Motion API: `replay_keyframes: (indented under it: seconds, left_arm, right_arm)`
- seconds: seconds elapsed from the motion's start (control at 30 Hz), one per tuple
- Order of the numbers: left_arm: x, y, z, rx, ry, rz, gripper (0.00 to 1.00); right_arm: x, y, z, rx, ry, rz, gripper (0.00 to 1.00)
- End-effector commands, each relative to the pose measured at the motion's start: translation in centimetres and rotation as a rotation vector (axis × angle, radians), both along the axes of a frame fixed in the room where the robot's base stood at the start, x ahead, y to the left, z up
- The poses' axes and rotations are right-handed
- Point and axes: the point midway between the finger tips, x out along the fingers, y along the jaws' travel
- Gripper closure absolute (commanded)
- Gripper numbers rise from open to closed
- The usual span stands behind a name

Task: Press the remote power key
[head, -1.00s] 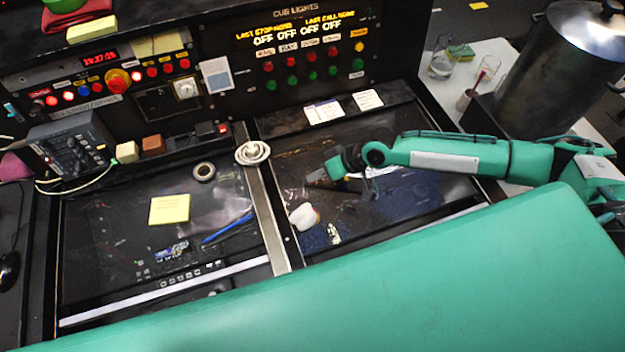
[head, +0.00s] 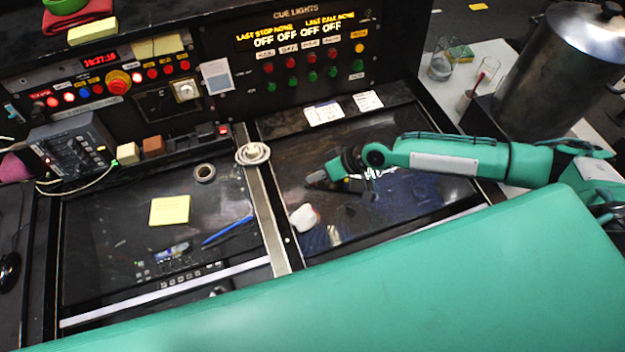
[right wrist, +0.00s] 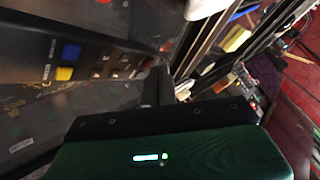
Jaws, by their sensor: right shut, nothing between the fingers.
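My right gripper (head: 316,178) is shut and empty, low over the right glass panel (head: 290,165) of the desk. In the right wrist view its dark fingers (right wrist: 157,86) point away from the green wrist. Beside them lies a dark unit with a blue key (right wrist: 70,52), a yellow key (right wrist: 64,73), several small pale keys and a reddish spot. It looks like the remote, but I cannot make out a power key. In the head view I cannot pick the remote out; my gripper and arm cover part of that area. My left gripper is not in view.
A white rounded object (head: 304,217) lies near the gripper, and a white coil (head: 253,153) sits on the metal divider. The cue light panel (head: 310,65) stands behind. A large metal pot (head: 560,75) is at the right. A yellow note (head: 170,210) lies on the left panel.

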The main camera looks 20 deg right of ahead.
Motion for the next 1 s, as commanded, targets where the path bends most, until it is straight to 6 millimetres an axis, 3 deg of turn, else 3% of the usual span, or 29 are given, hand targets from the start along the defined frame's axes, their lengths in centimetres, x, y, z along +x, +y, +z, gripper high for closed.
replay_keyframes:
  seconds: [0.1,0.53,1.0]
  left_arm:
    - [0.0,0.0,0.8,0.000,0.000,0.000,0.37]
    - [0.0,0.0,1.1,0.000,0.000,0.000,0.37]
    - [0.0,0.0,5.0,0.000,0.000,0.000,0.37]
  right_arm:
    - [0.0,0.0,0.9,0.001,0.000,0.001,1.00]
    - [0.0,0.0,1.2,0.000,-0.001,-0.001,1.00]
    - [0.0,0.0,5.7,0.000,0.000,0.000,1.00]
